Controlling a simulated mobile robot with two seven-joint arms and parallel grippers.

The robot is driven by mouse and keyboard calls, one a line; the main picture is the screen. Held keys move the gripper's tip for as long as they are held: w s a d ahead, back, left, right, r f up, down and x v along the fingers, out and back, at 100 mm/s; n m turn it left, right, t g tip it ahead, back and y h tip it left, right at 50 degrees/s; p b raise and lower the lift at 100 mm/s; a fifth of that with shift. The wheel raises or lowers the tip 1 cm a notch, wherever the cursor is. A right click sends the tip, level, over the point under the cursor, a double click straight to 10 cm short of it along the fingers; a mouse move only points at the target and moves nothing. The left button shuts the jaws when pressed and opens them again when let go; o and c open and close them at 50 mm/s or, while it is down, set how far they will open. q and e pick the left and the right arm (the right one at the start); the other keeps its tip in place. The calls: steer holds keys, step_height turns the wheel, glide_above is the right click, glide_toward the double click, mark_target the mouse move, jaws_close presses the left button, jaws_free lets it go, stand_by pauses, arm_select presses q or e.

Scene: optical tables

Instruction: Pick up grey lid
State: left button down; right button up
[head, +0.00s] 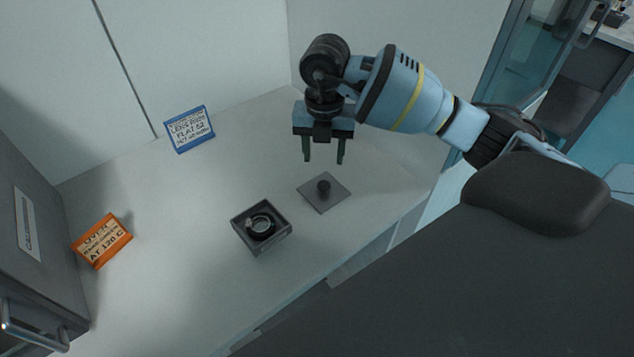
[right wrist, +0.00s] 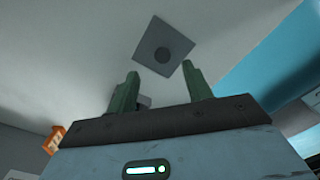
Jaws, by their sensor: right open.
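The grey lid (head: 336,197) is a flat square plate with a dark round knob (head: 323,186) in its middle. It lies on the white table, right of the open box. My right gripper (head: 323,160) is open and empty above the table, just behind and over the lid in the head view. In the right wrist view the lid (right wrist: 163,46) shows beyond the two green fingertips (right wrist: 162,77), apart from them. My left gripper is not in view.
A grey square box (head: 263,245) holding a dark ring-shaped part stands left of the lid. A blue sign (head: 189,130) is at the back and an orange sign (head: 102,241) at the left, beside a grey cabinet (head: 32,220). The table between them is clear.

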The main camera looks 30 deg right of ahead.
mark_target(324, 184)
steer(key=shift+s+f, duration=0.4)
steer(key=shift+f, duration=0.05)
steer(key=shift+w+f, duration=0.15)
steer(key=shift+f, duration=0.7)
steer(key=shift+a+f, duration=0.15)
steer(key=shift+f, duration=2.4)
steer(key=shift+s, duration=0.2)
steer(key=c, duration=1)
steer(key=shift+c, duration=0.2)
steer(key=shift+r, duration=0.15)
